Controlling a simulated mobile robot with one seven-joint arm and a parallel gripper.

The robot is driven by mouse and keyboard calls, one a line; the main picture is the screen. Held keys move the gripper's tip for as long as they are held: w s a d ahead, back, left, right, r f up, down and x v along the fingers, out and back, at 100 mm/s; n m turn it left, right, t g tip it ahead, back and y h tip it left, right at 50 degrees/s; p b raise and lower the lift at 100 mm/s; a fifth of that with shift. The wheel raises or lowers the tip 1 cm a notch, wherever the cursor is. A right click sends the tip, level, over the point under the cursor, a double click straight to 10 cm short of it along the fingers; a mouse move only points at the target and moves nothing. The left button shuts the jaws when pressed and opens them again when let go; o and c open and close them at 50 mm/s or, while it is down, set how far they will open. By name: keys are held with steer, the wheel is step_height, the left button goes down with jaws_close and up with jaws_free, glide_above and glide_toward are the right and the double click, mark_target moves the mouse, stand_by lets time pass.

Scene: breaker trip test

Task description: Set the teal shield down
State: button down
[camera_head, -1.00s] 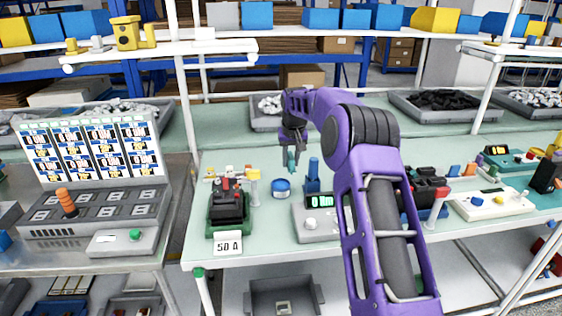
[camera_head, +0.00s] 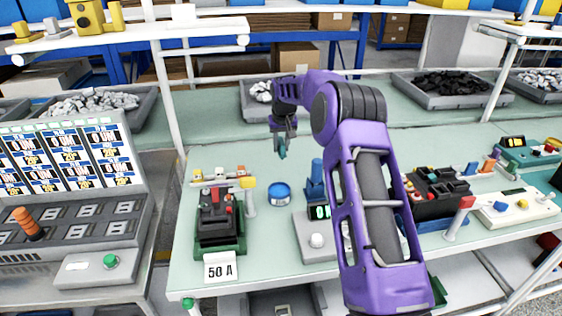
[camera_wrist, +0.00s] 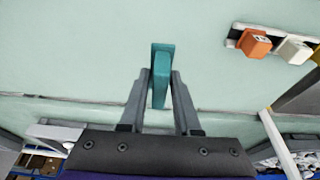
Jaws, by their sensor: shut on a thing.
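The teal shield (camera_wrist: 161,75) is a small upright slab between the fingertips of my gripper (camera_wrist: 160,88) in the wrist view. In the head view the teal shield (camera_head: 282,152) shows small at the tip of my gripper (camera_head: 284,138). My gripper is shut on it and holds it over the pale green bench (camera_head: 280,234), behind the blue round tin (camera_head: 280,193). Whether its lower end touches the bench is hard to tell.
A breaker on a green base (camera_head: 220,225) with a 50 A card (camera_head: 220,267) stands front left. A grey meter (camera_head: 316,240) sits beneath my arm. A grey bin (camera_head: 256,104) is at the back. The bench around the shield looks clear.

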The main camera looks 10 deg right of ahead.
mark_target(282, 145)
step_height(282, 145, down, 6)
steer(key=shift+r, duration=0.1)
steer(key=shift+f, duration=0.2)
steer(key=c, duration=0.6)
jaws_free()
steer(key=shift+r, duration=0.7)
steer(key=v, duration=1.1)
steer(key=shift+s, duration=0.15)
